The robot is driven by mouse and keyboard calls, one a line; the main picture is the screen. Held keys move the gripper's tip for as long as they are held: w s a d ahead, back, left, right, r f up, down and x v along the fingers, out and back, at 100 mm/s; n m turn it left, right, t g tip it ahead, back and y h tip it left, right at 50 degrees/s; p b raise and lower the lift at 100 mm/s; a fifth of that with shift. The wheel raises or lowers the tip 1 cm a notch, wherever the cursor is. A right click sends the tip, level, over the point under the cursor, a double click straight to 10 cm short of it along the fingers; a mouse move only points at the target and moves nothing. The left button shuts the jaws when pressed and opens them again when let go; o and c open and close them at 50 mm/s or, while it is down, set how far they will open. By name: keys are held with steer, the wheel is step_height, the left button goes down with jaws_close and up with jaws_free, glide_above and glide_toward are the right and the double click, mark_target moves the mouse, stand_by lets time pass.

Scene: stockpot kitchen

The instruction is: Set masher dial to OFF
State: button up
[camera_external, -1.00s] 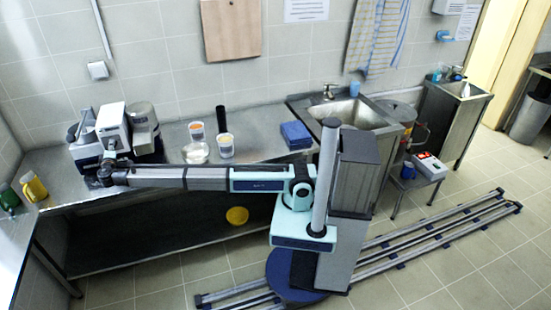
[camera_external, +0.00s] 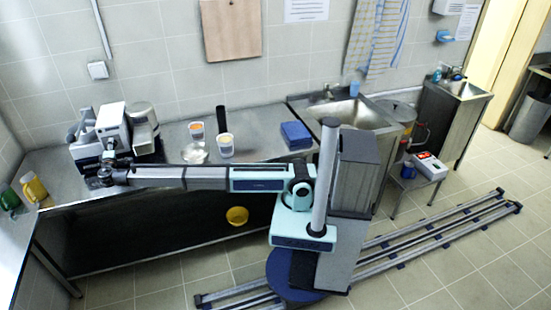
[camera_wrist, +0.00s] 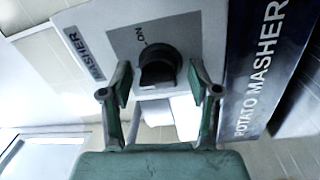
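The masher dial (camera_wrist: 158,66) is a black knob on a grey square of a white panel, with "ON" printed just above it. No "OFF" mark is visible. The potato masher (camera_external: 112,128) is a white and grey machine at the left of the counter in the external view. My gripper (camera_wrist: 160,82) has its two green fingers apart in the wrist view, one on each side of the dial's lower part. A gap shows on both sides; contact cannot be told. In the external view my gripper is small and dark at the machine's front.
A blue panel (camera_wrist: 262,60) lettered "POTATO MASHER" stands right of the dial. On the steel counter (camera_external: 265,130) are two cups (camera_external: 226,146), a dark upright cylinder (camera_external: 221,118) and a blue box (camera_external: 296,134). Yellow (camera_external: 34,188) and green jugs are at the far left.

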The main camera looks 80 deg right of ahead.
steer(key=v, duration=1.2)
steer(key=shift+s, duration=0.1)
